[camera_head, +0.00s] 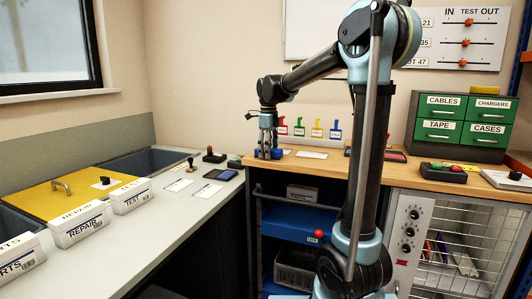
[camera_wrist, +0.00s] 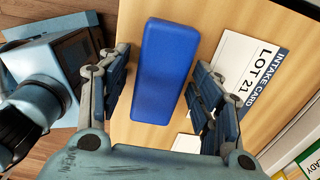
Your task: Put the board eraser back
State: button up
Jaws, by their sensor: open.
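The board eraser, a plain blue block (camera_wrist: 165,70), lies on the wooden bench top in the wrist view. My gripper (camera_wrist: 160,72) is open, with one finger on each side of the block, and a gap shows on both sides. In the head view my gripper (camera_head: 268,148) points down at the left end of the wooden bench, and the blue block is mostly hidden among the fingers. A whiteboard (camera_head: 312,30) hangs on the wall behind my arm, partly covered by it.
An intake card marked LOT 21 (camera_wrist: 252,82) lies right of the block. Small coloured tags (camera_head: 316,129) stand along the back wall. A green drawer unit (camera_head: 460,118) stands at the right. Stamps and cards lie on the grey counter (camera_head: 165,215) at left.

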notch_tip(320, 180, up, 12)
dwell(0.5)
jog(key=s+d+f+n, duration=0.2)
jog(key=s+d, duration=0.1)
jog(key=s+d+f+n, duration=0.1)
jog(key=s+d+n, duration=0.1)
jog(key=s+d, duration=0.1)
jog(key=s+d+f+n, duration=0.2)
jog(key=s+d, duration=0.1)
jog(key=shift+d+f+t, duration=0.25)
jog(key=shift+f+t, duration=0.05)
jog(key=s+d+f+n, duration=0.3)
jog(key=s+f+n, duration=0.2)
jog(key=s+f, duration=0.2)
jog(key=s+d+f+n+t, duration=0.1)
jog(key=s+d+f+n, duration=0.3)
jog(key=s+f, duration=0.4)
jog(key=s+d+f+n, duration=0.4)
jog(key=s+f+n, duration=0.3)
jog(key=f, duration=0.3)
jog(key=shift+s+f+t, duration=0.25)
jog(key=shift+s+t, duration=0.05)
jog(key=shift+s, duration=0.1)
jog(key=shift+d, duration=0.1)
jog(key=shift+w+f, duration=0.2)
jog(key=shift+w, duration=0.1)
